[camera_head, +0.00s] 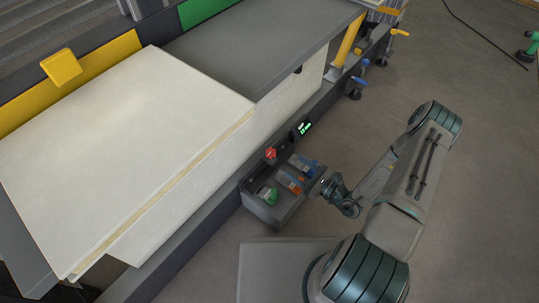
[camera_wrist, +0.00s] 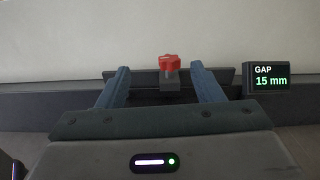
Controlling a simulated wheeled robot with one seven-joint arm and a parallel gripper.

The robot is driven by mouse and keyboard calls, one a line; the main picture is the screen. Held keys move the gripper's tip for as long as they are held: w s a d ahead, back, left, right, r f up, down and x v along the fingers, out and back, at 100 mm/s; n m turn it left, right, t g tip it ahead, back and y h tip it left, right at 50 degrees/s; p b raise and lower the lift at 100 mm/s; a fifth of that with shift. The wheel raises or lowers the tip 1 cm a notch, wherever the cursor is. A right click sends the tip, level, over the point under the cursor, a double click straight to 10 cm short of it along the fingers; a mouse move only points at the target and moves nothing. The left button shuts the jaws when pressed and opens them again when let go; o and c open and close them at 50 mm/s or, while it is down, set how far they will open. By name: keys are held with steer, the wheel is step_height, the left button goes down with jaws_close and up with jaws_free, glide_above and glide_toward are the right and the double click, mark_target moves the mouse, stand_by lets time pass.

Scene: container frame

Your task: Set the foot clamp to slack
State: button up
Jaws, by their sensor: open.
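A red star-shaped knob (camera_head: 270,153), which looks like the foot clamp's handle, sits on the dark lower rail of the frame. In the wrist view the knob (camera_wrist: 169,60) stands on a small dark block against a dark bar. A small display (camera_wrist: 269,77) to its right reads "GAP 15 mm"; it also shows in the head view (camera_head: 303,127). My gripper (camera_wrist: 161,72) is open and empty, its blue fingers spread left and right. The knob appears between and beyond the fingertips, not touched. In the head view my gripper's fingers are hard to make out.
A grey bin (camera_head: 265,210) with green, orange and blue items stands below the knob, close to my wrist. A large pale panel (camera_head: 120,150) lies on the frame. Yellow (camera_head: 399,32) and blue (camera_head: 357,82) handles are farther right. Floor at the right is mostly clear.

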mark_target(275, 155)
steer(key=f, duration=0.1)
steer(key=f+m+t+h, duration=0.1)
steer(key=f, duration=0.1)
steer(key=shift+w+d+f+m+b, duration=0.15)
steer(key=shift+w+f+m+b, duration=0.05)
steer(key=shift+m+b, duration=0.15)
steer(key=b+x, duration=0.4)
steer(key=x, duration=0.9)
steer(key=shift+w+b, duration=0.15)
steer(key=shift+b, duration=0.2)
steer(key=shift+w+a, duration=0.25)
steer(key=shift+a, duration=0.05)
steer(key=shift+c, duration=0.2)
steer(key=c, duration=0.9)
